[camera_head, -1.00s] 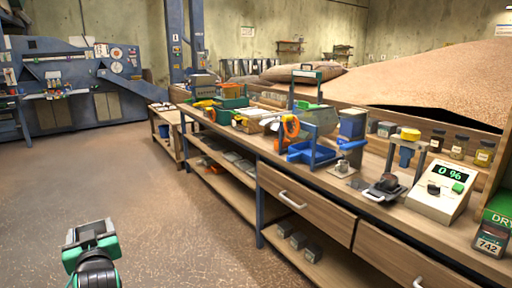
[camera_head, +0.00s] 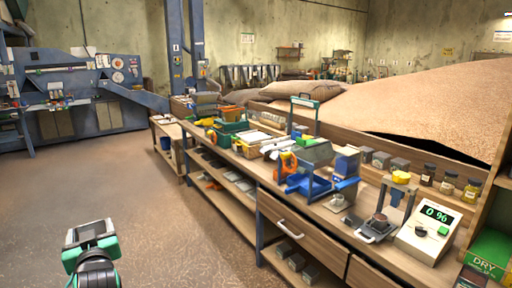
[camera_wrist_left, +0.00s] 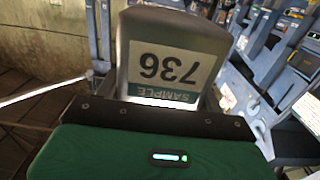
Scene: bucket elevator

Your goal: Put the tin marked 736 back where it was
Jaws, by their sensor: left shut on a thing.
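The tin marked 736 (camera_wrist_left: 170,62) is grey with a white label reading "736 SAMPLE", upside down in the left wrist view. My left gripper (camera_wrist_left: 160,112) is shut on it. In the head view my left gripper (camera_head: 92,242) is low at the left, above the open floor and well clear of the bench, with the grey tin (camera_head: 90,232) at its end. The label is not readable there. My right gripper is in neither view.
A long wooden bench (camera_head: 335,228) with drawers and a lower shelf runs along the right. A green DRY box (camera_head: 488,255) is far right. The floor is clear.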

